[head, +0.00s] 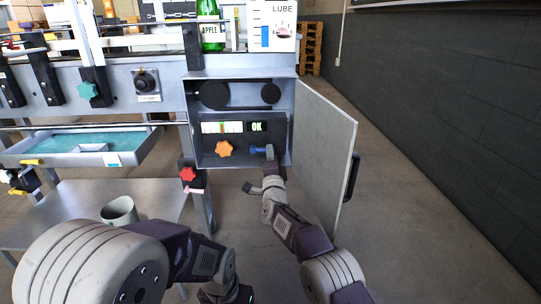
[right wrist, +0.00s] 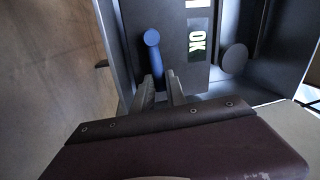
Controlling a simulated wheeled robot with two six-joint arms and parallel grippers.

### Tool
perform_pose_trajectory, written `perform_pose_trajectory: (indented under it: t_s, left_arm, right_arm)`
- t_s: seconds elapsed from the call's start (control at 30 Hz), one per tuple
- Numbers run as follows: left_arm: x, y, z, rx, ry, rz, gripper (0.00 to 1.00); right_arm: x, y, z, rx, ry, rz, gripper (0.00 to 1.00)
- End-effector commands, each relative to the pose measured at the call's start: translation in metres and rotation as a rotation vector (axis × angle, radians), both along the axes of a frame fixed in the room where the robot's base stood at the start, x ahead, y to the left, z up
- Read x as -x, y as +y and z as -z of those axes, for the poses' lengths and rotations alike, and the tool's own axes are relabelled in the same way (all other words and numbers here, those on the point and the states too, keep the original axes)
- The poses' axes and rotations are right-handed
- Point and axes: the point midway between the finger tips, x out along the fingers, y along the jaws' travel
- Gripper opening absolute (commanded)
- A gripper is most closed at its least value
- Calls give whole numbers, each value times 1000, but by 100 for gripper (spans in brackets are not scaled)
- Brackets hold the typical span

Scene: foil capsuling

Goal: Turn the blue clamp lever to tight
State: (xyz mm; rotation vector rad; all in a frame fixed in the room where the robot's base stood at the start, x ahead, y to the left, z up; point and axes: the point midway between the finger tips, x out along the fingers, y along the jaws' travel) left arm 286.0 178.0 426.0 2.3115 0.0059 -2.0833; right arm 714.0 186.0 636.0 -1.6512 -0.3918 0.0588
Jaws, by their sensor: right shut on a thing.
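The blue clamp lever (head: 259,149) sits on the dark panel inside the open cabinet, to the right of the orange star knob. In the head view it points left, roughly level. In the right wrist view its round blue end (right wrist: 152,38) stands clear of the fingers, and its shaft runs down between them. My right gripper (head: 270,154) is shut on the lever; its fingers also show in the right wrist view (right wrist: 160,95). The fingers hide the lever's other end. My left arm comes in at the lower left, and its fingers are out of view.
The grey cabinet door (head: 328,150) stands open to the right of my right arm. The orange knob (head: 224,149) sits below a gauge strip (head: 222,127) and a green OK display (head: 257,127). A red knob (head: 188,174) and a metal table (head: 60,215) with a mug (head: 119,211) are at left.

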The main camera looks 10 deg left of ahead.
Motion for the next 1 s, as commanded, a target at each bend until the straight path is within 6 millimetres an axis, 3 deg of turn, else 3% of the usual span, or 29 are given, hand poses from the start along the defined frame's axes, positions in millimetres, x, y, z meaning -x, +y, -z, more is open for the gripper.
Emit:
perform_pose_trajectory:
  t_s: [0.8, 0.83, 0.87, 0.9, 1.0]
  left_arm:
    - [0, 0, 6, 0, 0, 0, 74]
    - [0, 0, 6, 0, 0, 0, 74]
    - [0, 0, 6, 0, 0, 0, 74]
    - [0, 0, 6, 0, 0, 0, 74]
    - [0, 0, 6, 0, 0, 0, 74]
  right_arm:
    - [0, 0, 6, -100, 30, 1, 0]
    - [0, 0, 6, -100, 30, 1, 25]
    - [0, 0, 6, -100, 30, 1, 34]
    - [0, 0, 6, -100, 30, 1, 39]
    - [0, 0, 6, -99, 29, 1, 39]
